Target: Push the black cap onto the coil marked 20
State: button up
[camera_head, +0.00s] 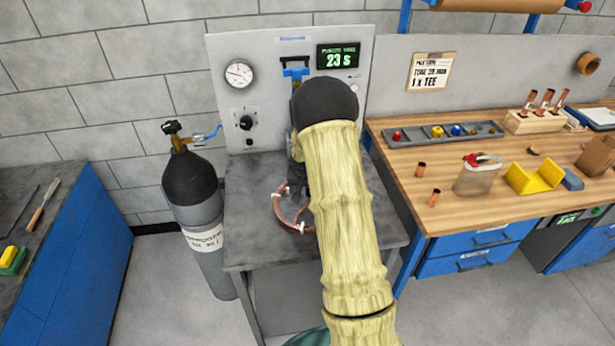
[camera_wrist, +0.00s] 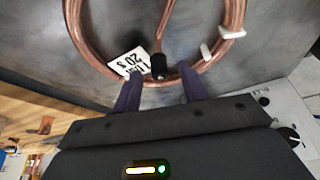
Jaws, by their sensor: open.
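The copper coil (camera_wrist: 228,62) lies on the grey metal bench; in the head view its left part (camera_head: 279,209) shows beside my arm, which hides the rest. A white tag (camera_wrist: 130,62) reading 20 is at the coil in the wrist view. The small black cap (camera_wrist: 159,67) sits at the end of a straight copper tube end that points toward my gripper; I cannot tell how far on it is. My gripper (camera_wrist: 160,88) is open, with one dark finger on each side just short of the cap. The head view hides the gripper behind my arm.
A panel (camera_head: 218,90) with gauge, knob and a display (camera_head: 338,56) reading 23 S stands behind the bench (camera_head: 248,255). A gas cylinder (camera_head: 194,200) is at its left. A wooden workbench (camera_head: 400,175) with fittings and a jar (camera_head: 478,174) is at right.

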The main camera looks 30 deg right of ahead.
jog(key=b+v, duration=0.2)
jog(key=v, duration=1.5)
jog(key=shift+w, duration=0.15)
jog(key=s+a+f+n+y, duration=0.1)
jog(key=s+a+f+n, duration=0.1)
jog(key=s+a, duration=0.5)
jog(key=s+a+f+n+g+y, duration=0.1)
jog(key=s+a+n, duration=0.3)
jog(key=s, duration=0.9)
jog(key=a+f, duration=0.1)
jog(key=a, duration=0.2)
jog(key=shift+s, duration=0.4)
